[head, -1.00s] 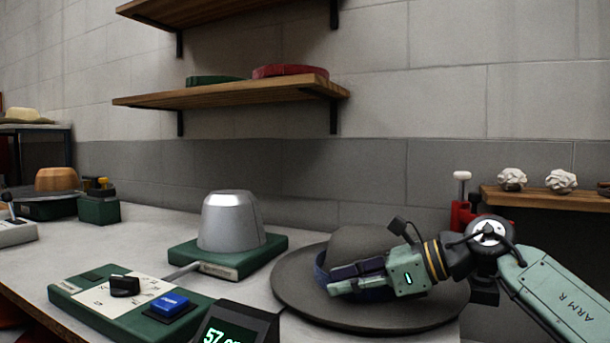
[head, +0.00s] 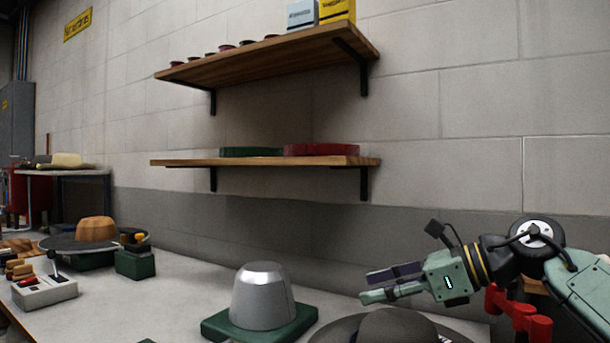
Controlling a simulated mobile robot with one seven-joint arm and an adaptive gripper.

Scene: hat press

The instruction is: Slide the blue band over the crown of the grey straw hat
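The grey straw hat (head: 400,325) is at the bottom edge of the head view, right of centre. Only the top of its crown and the far part of its brim show; the rest is cut off. The blue band is not clearly visible now; the lower crown, where it was seen a second ago, is mostly below the picture edge. My gripper (head: 368,287) is above the hat, pointing left, with its two fingers slightly apart and nothing seen between them.
A silver dome on a green base (head: 262,297) stands left of the hat. A lever box (head: 45,290) and a press with an orange block (head: 96,230) are further left. A shelf (head: 270,161) holds green and red bands. Red stands (head: 518,315) are right of the hat.

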